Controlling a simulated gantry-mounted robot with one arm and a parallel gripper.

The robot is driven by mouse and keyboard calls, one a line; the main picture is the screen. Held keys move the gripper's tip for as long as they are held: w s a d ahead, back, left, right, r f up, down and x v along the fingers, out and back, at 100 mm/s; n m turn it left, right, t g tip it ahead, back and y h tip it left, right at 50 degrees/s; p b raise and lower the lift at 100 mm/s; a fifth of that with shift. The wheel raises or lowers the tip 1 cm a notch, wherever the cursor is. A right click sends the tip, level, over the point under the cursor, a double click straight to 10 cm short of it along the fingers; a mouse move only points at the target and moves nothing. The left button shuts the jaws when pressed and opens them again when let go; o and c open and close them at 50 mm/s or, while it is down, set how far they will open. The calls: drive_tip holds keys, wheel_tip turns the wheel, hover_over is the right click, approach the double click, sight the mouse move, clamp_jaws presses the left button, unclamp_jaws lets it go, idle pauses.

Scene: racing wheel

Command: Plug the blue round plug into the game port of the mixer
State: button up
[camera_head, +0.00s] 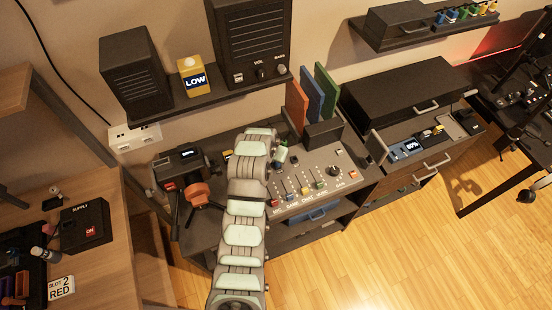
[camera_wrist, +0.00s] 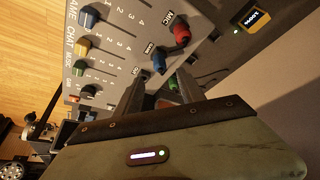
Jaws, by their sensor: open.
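The grey mixer (camera_head: 318,172) stands on the desk in the head view, with sliders and knobs on its sloped panel. The panel also fills the upper part of the wrist view (camera_wrist: 113,50). The blue round plug (camera_wrist: 158,61) is at the panel by the small GAME label, just beyond my fingertips. I cannot tell whether it is fully seated in the port. My gripper (camera_wrist: 164,77) is open, its two dark fingers pointing at the panel on either side below the blue plug.
A red plug (camera_wrist: 181,34) by the MIC label sits close to the blue one. A green piece (camera_wrist: 173,82) shows between my fingers. Upright coloured books (camera_head: 308,99) stand behind the mixer; a black device (camera_head: 180,166) stands left of my arm.

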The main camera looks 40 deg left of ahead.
drive_tip(key=shift+v, duration=2.1)
